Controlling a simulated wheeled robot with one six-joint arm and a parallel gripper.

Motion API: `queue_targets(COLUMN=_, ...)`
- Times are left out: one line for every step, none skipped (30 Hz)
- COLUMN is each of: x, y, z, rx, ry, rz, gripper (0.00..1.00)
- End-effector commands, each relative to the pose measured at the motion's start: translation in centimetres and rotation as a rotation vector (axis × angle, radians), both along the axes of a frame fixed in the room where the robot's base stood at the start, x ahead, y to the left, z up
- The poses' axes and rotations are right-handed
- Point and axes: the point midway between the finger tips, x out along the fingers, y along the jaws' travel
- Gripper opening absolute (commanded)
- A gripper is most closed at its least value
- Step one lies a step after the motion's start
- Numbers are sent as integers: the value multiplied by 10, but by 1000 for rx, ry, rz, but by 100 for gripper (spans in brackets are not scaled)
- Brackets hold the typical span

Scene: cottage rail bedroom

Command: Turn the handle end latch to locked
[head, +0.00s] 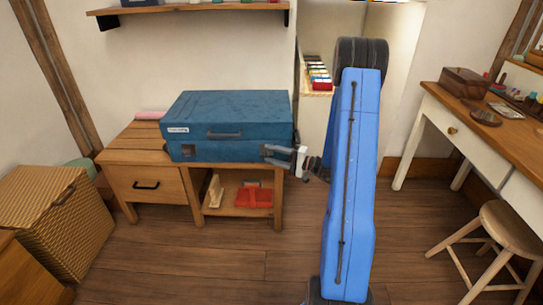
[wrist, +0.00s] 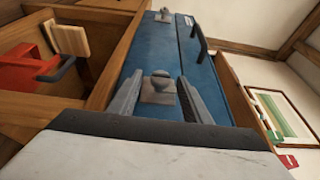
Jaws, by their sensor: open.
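A blue case (head: 225,110) lies closed on a low wooden bench, with a dark handle (head: 224,134) on its front. My gripper (head: 270,153) is at the right end of the case front, with its fingers open. In the wrist view, a grey latch with a rounded knob (wrist: 159,88) sits between the open fingers of my gripper (wrist: 158,80). I cannot tell whether a finger touches it. A second grey latch (wrist: 165,14) is farther along the front; it shows at the left in the head view (head: 187,151). The near latch is mostly hidden by my gripper in the head view.
The wooden bench (head: 120,157) has a drawer and an open shelf holding a red object (head: 254,197) and a wooden piece (head: 215,192). A wicker hamper (head: 55,215) stands at left. A desk (head: 480,115) and stool (head: 505,232) stand at right. The floor in front is clear.

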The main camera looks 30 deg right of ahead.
Motion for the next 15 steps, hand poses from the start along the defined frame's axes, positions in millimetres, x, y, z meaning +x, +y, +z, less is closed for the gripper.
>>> queue_targets(x=-3, y=-3, z=0, rx=0, ry=0, rz=-2, gripper=44)
queue_targets(x=-5, y=-5, z=0, rx=0, ry=0, rz=-3, gripper=44)
queue_targets(x=-9, y=-8, z=0, rx=0, ry=0, rz=-4, gripper=44)
queue_targets(x=-12, y=-11, z=0, rx=0, ry=0, rz=-4, gripper=44)
queue_targets(x=-16, y=-13, z=0, rx=0, ry=0, rz=-4, gripper=44)
queue_targets(x=-22, y=-17, z=0, rx=0, ry=0, rz=-4, gripper=44)
queue_targets(x=-26, y=-20, z=0, rx=0, ry=0, rz=-5, gripper=44)
queue_targets(x=-30, y=-24, z=0, rx=1, ry=-1, rz=-4, gripper=44)
queue_targets(x=-36, y=-28, z=0, rx=1, ry=-1, rz=-5, gripper=44)
queue_targets(x=-40, y=-31, z=-1, rx=1, ry=-1, rz=-5, gripper=44)
queue_targets(x=-45, y=-34, z=-1, rx=1, ry=-1, rz=-4, gripper=44)
queue_targets(x=-51, y=-38, z=-1, rx=0, ry=0, rz=-4, gripper=44)
queue_targets(x=-55, y=-41, z=-1, rx=0, ry=0, rz=-5, gripper=44)
queue_targets(x=-59, y=-44, z=-1, rx=0, ry=0, rz=-4, gripper=44)
queue_targets(x=-65, y=-48, z=-1, rx=1, ry=1, rz=-4, gripper=44)
